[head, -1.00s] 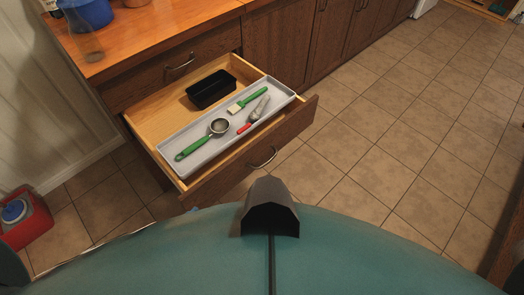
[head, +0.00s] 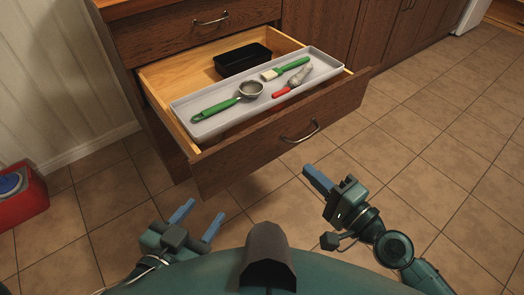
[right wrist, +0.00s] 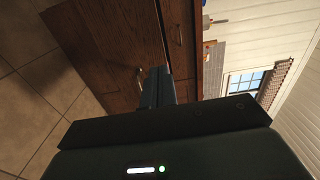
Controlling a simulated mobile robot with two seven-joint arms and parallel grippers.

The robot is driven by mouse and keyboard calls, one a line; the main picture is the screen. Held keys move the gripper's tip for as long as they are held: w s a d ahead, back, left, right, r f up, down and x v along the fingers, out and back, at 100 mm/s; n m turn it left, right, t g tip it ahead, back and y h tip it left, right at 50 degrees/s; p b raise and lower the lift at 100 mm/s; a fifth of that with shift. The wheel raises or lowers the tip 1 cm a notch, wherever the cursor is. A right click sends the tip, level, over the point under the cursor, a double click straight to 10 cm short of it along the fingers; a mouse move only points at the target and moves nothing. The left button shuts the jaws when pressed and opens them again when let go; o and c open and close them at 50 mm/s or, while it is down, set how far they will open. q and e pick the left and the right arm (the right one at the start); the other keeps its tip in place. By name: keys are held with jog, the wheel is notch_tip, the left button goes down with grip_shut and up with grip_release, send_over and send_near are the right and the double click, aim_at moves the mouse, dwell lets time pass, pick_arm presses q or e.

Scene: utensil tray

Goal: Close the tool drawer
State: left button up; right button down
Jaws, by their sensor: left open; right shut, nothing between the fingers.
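The tool drawer (head: 285,137) is pulled out from the brown cabinet, and its front has a curved metal handle (head: 300,132). In it lie a light grey tray (head: 225,122) and a black bin (head: 242,60). The tray holds a green-handled scoop (head: 222,107), a green brush (head: 286,69) and a red-handled tool (head: 294,83). My left gripper (head: 196,219) is open and empty in front of the drawer's left end. My right gripper (head: 318,180) is shut and empty, just in front of the drawer front, below and right of the handle. Its shut fingers (right wrist: 157,88) point toward the cabinet in the right wrist view.
A closed drawer (head: 195,32) sits above the open one. A red container (head: 20,195) with a blue item stands on the floor at the left. The tiled floor (head: 440,140) at the right is clear.

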aim_at(263, 128)
jog(key=p+x, duration=0.3)
jog(key=x, duration=1)
jog(key=shift+w+a, duration=0.3)
jog(key=shift+w, duration=0.1)
pick_arm(q)
jog(key=shift+s+a+r+n, duration=0.25)
jog(key=shift+r, duration=0.35)
jog(key=shift+s+a+r+n, duration=0.2)
jog(key=shift+a+r+n, duration=0.05)
jog(key=shift+r, duration=0.3)
jog(key=shift+y, duration=0.3)
